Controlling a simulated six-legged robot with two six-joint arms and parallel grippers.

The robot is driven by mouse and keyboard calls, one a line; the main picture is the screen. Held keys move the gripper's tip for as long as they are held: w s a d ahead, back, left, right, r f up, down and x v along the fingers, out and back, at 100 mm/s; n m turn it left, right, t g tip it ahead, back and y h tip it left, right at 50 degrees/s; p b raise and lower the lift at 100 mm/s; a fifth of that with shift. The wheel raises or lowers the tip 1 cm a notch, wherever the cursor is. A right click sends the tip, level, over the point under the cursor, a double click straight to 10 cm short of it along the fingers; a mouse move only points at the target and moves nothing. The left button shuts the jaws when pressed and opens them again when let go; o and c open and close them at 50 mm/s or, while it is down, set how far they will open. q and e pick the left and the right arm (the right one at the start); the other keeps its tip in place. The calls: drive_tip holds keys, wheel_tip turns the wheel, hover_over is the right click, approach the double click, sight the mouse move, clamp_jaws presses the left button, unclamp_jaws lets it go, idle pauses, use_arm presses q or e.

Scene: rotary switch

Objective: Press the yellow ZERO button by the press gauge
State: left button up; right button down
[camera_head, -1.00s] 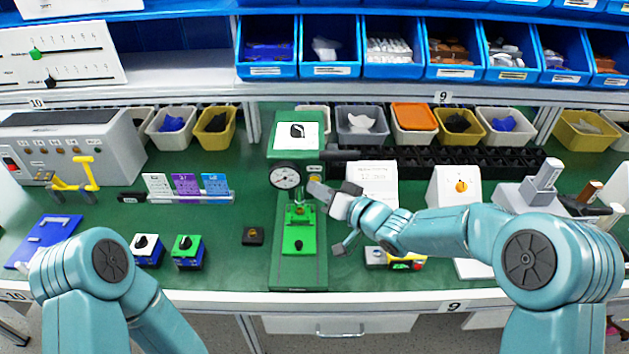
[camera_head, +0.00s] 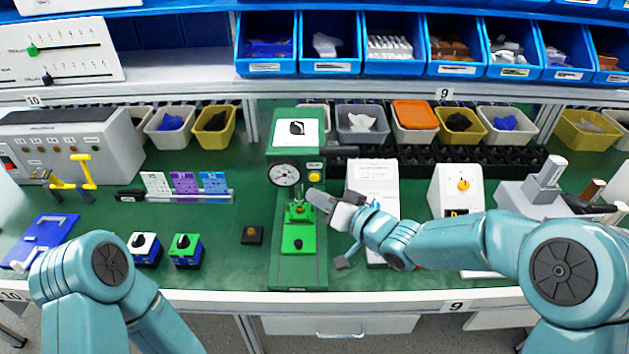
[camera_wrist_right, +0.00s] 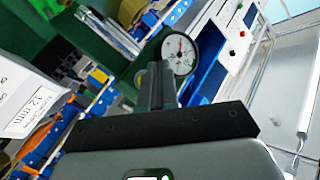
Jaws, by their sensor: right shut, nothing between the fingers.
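The yellow ZERO button (camera_head: 314,177) sits on the green press head, just right of the round white press gauge (camera_head: 284,175). My right gripper (camera_head: 314,195) is shut and empty. In the head view its fingertips appear just below the button, with a small gap between them in the picture; I cannot tell the depth gap.
The green press (camera_head: 299,262) stands below the gauge, its black lever (camera_head: 340,151) reaching right above my fingers. A white box (camera_head: 372,176) stands close behind my right wrist. A small dark box with a button (camera_head: 252,235) lies left of the press.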

drive_tip(key=shift+s+b, duration=0.55)
drive_tip(key=shift+s, duration=1.1)
